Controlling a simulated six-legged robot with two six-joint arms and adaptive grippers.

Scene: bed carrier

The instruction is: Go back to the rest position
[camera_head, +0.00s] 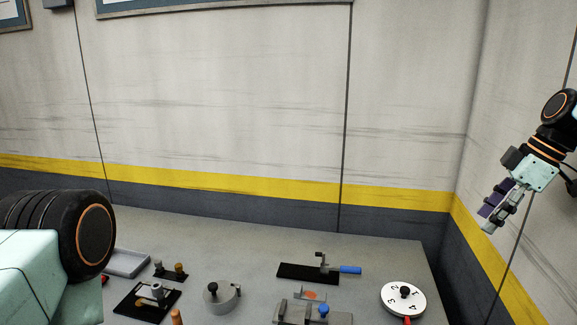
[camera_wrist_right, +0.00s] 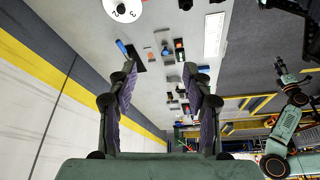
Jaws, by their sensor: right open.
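My right gripper (camera_head: 495,207) hangs in the air at the right of the head view, in front of the side wall and beyond the table's right edge. In the right wrist view its two fingers (camera_wrist_right: 166,85) stand wide apart with nothing between them. It is open and empty. My left arm fills the lower left of the head view, but its gripper does not show there.
A grey table (camera_head: 240,240) stands below against the wall. It bears a numbered white dial (camera_head: 403,299), a black plate with a blue handle (camera_head: 308,272), a grey round part (camera_head: 220,297) and a tray (camera_head: 127,263). The air around the right gripper is clear.

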